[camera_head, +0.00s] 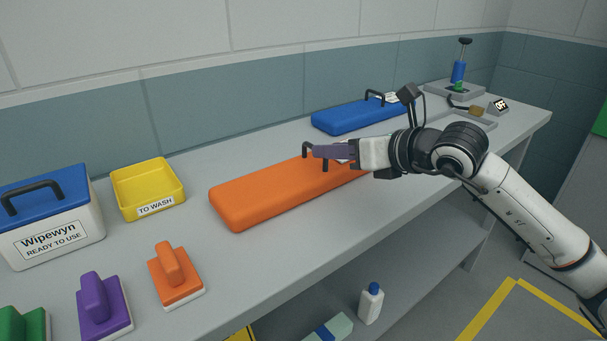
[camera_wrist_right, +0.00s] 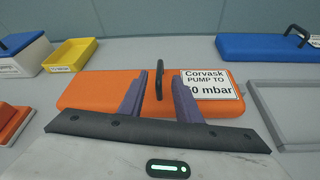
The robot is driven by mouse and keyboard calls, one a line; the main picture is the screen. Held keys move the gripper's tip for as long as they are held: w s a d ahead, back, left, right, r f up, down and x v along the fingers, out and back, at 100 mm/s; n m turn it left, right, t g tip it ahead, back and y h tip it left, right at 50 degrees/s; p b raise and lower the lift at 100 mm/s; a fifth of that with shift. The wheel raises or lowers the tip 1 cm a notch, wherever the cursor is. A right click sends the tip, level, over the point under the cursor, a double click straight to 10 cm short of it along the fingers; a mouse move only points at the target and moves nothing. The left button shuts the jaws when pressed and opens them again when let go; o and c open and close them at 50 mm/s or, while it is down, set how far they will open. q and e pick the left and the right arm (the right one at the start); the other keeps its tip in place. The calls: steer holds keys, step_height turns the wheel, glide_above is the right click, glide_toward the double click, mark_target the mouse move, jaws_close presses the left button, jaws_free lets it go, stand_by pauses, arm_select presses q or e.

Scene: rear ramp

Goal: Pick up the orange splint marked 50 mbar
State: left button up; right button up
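The orange splint (camera_head: 260,193) lies flat along the bench in the head view. It also shows in the right wrist view (camera_wrist_right: 90,92), with a black upright handle (camera_wrist_right: 159,80) and a white label (camera_wrist_right: 212,84) reading "Corvask PUMP TO" and "0 mbar"; a finger hides the start of the number. My right gripper (camera_head: 318,152) is at the handle. In the wrist view its purple fingers (camera_wrist_right: 160,85) are apart, with the handle showing between them and a gap on each side. I cannot tell whether they touch it. My left gripper is not in view.
A blue splint (camera_head: 345,119) lies behind, towards the wall. A yellow "TO WASH" tray (camera_head: 148,207) and a Wipewyn box (camera_head: 55,240) stand left. Orange (camera_head: 172,270), purple (camera_head: 97,305) and green (camera_head: 22,325) hand blocks line the front left. A grey tray (camera_wrist_right: 290,100) is right of the splint.

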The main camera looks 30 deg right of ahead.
mark_target(306, 167)
steer(key=x, duration=0.2)
steer(key=p+x, duration=0.1)
steer(key=x, duration=0.1)
steer(key=shift+w+r, duration=0.2)
steer(key=shift+r, duration=0.05)
steer(key=shift+w+a+f, duration=0.1)
steer(key=shift+w+f, duration=0.1)
steer(key=shift+w, duration=0.05)
steer(key=shift+c, duration=0.3)
jaws_close()
stand_by(0.6)
steer(key=shift+r, duration=0.3)
